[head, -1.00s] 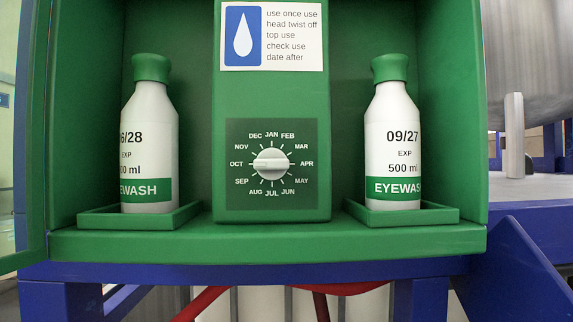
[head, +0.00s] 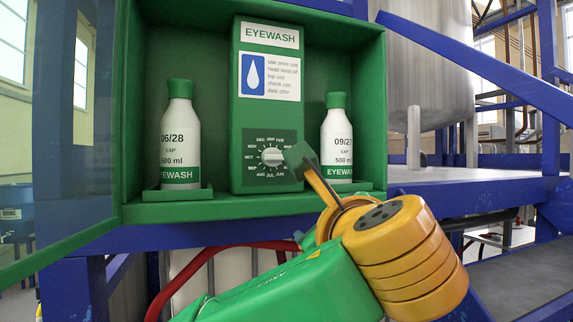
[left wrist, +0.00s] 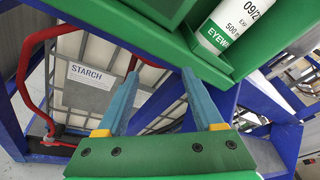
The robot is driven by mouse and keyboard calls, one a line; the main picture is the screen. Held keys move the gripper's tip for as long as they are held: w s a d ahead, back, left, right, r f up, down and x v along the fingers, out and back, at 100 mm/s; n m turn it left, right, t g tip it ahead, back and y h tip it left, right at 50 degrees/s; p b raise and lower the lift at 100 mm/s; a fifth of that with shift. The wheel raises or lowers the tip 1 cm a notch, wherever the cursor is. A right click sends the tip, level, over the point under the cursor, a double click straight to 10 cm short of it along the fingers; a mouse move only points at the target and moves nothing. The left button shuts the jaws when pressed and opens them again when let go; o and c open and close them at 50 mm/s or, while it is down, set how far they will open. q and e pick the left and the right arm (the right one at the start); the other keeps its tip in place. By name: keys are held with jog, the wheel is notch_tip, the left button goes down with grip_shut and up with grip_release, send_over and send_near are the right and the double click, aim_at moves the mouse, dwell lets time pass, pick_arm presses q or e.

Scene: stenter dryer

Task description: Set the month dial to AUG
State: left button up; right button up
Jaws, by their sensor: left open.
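The month dial (head: 271,156) is a pale round knob on a dark green panel in the middle of the eyewash cabinet. Its raised bar lies about level, with its left end toward OCT. AUG is at the lower left of the ring. My left gripper (head: 303,160) shows just right of the dial and overlaps the panel's right edge in the head view. I cannot tell whether it touches anything. In the left wrist view my left gripper (left wrist: 160,78) has two blue fingers apart with nothing between them. The dial is outside that view. My right gripper is not visible.
Eyewash bottles stand on either side, the left one (head: 180,135) and the right one (head: 338,130), partly behind my gripper. The open cabinet door (head: 75,150) is at the left. Below the cabinet are a red hose (left wrist: 27,70) and a white container labelled STARCH (left wrist: 95,85).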

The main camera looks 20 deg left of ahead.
aim_at(276, 158)
pick_arm(q)
jog(key=a+r+y+p, duration=0.1)
jog(key=r, duration=0.2)
jog(key=s+a+r+y+p, duration=0.1)
jog(key=a+r+p, duration=0.1)
jog(key=r, duration=0.2)
jog(key=s+a+r+y+p, duration=0.1)
jog(key=a+r+p, duration=0.1)
jog(key=r, duration=0.1)
jog(key=shift+r+n, duration=0.15)
jog(key=shift+n, duration=0.25)
jog(key=w+a, duration=0.1)
jog(key=w+a+f+p, duration=0.1)
jog(key=w, duration=0.1)
jog(key=shift+w+f, duration=0.2)
jog(key=shift+s+d, duration=0.1)
jog(key=shift+s, duration=0.1)
jog(key=shift+c, duration=0.4)
jog(key=shift+d, duration=0.1)
grip_shut()
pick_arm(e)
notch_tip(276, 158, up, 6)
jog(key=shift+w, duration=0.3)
